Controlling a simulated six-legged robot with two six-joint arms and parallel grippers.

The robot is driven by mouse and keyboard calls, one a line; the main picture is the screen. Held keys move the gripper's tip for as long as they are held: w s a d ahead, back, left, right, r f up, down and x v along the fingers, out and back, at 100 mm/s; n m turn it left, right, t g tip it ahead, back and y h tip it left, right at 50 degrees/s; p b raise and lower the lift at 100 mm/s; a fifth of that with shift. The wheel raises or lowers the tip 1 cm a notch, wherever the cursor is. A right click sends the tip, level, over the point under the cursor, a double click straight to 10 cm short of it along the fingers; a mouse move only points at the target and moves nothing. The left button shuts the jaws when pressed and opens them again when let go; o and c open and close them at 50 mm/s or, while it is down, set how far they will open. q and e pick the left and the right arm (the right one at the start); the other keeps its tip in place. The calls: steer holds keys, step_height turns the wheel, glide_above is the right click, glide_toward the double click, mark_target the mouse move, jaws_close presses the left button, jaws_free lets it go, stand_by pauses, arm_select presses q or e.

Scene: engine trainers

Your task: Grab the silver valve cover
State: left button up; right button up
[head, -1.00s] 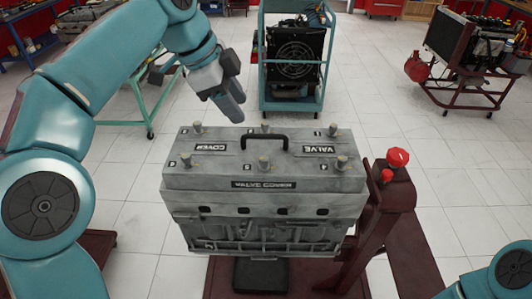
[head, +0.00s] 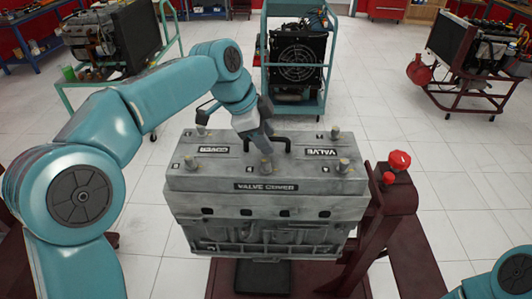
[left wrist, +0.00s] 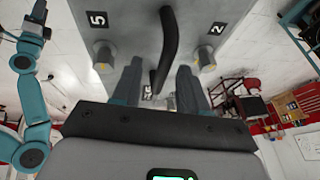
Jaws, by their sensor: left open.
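The silver valve cover (head: 210,178) lies flat on top of the grey engine block, with bolts along its edges and a "VALVE COVER" label on its front. Its black handle (head: 284,138) stands up in the middle, partly hidden by my left gripper (head: 262,150). The left gripper is over the cover at the handle, pointing down. In the left wrist view, the gripper (left wrist: 158,88) is open, and the handle (left wrist: 170,45) appears between its two fingers. I cannot tell whether they touch it. My right gripper is out of view; only part of my right arm shows at the lower right.
The engine block (head: 265,232) is mounted on a dark red stand (head: 382,225) with a red knob (head: 399,160). A teal cart (head: 263,78) with a radiator stands behind, and other engine trainers stand at left and right. White floor lies between.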

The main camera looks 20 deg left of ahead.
arm_select(q)
steer(key=shift+w+d, duration=0.1)
steer(key=shift+d, duration=0.1)
jaws_close()
steer(key=shift+a, duration=0.1)
steer(key=shift+f, duration=0.15)
stand_by(0.7)
